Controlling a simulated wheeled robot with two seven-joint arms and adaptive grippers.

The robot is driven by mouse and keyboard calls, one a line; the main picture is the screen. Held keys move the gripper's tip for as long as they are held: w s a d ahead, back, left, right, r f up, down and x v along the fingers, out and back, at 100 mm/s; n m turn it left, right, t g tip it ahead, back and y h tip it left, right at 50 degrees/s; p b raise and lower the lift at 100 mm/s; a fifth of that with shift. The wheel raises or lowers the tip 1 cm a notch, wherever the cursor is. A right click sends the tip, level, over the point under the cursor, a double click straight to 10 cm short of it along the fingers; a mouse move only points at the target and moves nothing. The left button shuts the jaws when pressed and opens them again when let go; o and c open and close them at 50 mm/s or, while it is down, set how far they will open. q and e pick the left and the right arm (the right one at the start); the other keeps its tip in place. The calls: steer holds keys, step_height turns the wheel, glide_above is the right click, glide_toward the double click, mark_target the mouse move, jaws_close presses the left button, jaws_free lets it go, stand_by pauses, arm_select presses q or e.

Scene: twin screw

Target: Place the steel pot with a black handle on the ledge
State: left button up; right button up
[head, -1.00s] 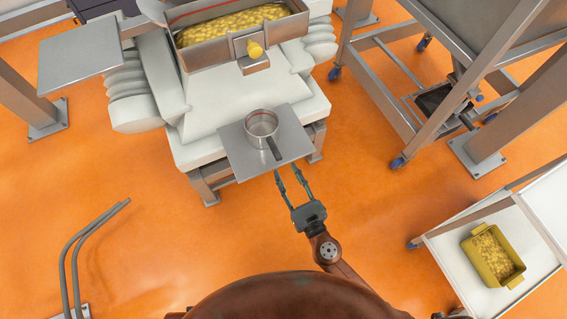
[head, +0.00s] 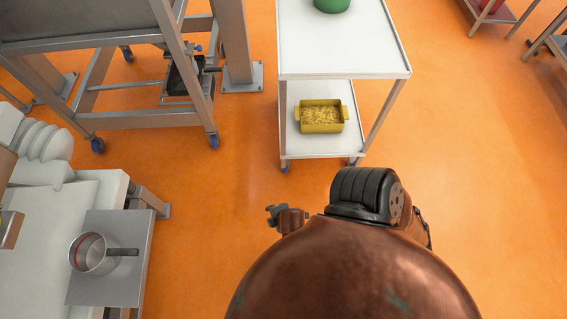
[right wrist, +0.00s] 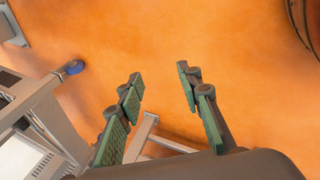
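The steel pot (head: 88,254) with a black handle (head: 122,252) stands upright on the grey metal ledge (head: 105,290) at the lower left of the head view. Its handle points right. My right gripper (head: 273,215) is away from the pot, off to its right over the floor, and shows only in small part beside my body. My left gripper is not in view.
A white two-shelf cart (head: 342,48) stands ahead, with a yellow container (head: 321,117) on its lower shelf and a green item (head: 331,4) on top. A steel frame (head: 150,117) on wheels is at the upper left. Orange floor is clear between the ledge and cart.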

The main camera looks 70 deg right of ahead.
steer(key=s+a+f+m+g+y, duration=0.1)
steer(key=s+f+m+g, duration=0.1)
steer(key=s, duration=0.5)
steer(key=s+a+f+m+g+y, duration=0.1)
steer(key=s+a+f+m+g, duration=0.1)
steer(key=s+m, duration=0.3)
steer(key=s, duration=0.3)
steer(key=shift+s+a+y, duration=0.15)
steer(key=shift+y, duration=0.25)
